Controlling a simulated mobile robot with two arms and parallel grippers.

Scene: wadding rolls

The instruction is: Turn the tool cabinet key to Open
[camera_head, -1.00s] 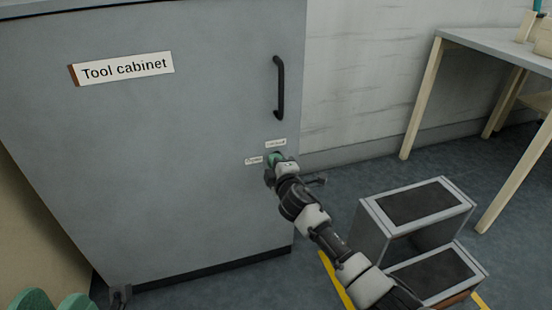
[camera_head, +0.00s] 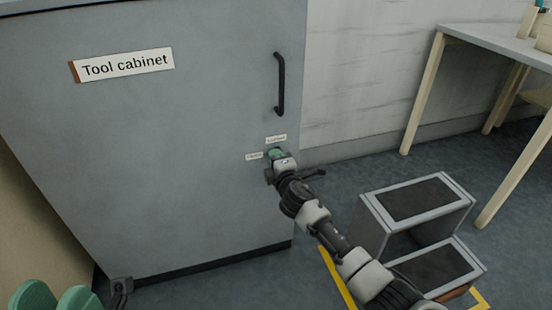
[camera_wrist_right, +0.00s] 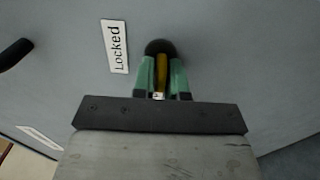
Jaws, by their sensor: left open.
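The grey tool cabinet (camera_head: 170,190) has a dark round lock (camera_wrist_right: 160,47) on its door, below the handle. A yellow key (camera_wrist_right: 161,72) sits at the lock in the right wrist view. My right gripper (camera_head: 276,155) is at the lock, its green fingers (camera_wrist_right: 161,78) closed on both sides of the key. A "Locked" label (camera_wrist_right: 116,46) is beside the lock in the wrist view and above it in the head view (camera_head: 276,139). The other small label (camera_head: 254,156) is left of the lock; its text is too small to read. My left gripper (camera_head: 55,299) is open and empty at the lower left.
The black door handle (camera_head: 280,84) is above my right gripper. A grey step stool (camera_head: 366,225) with dark treads stands on the floor to the right, near my right arm. A table (camera_head: 490,42) stands at the back right. Yellow floor tape runs around the stool.

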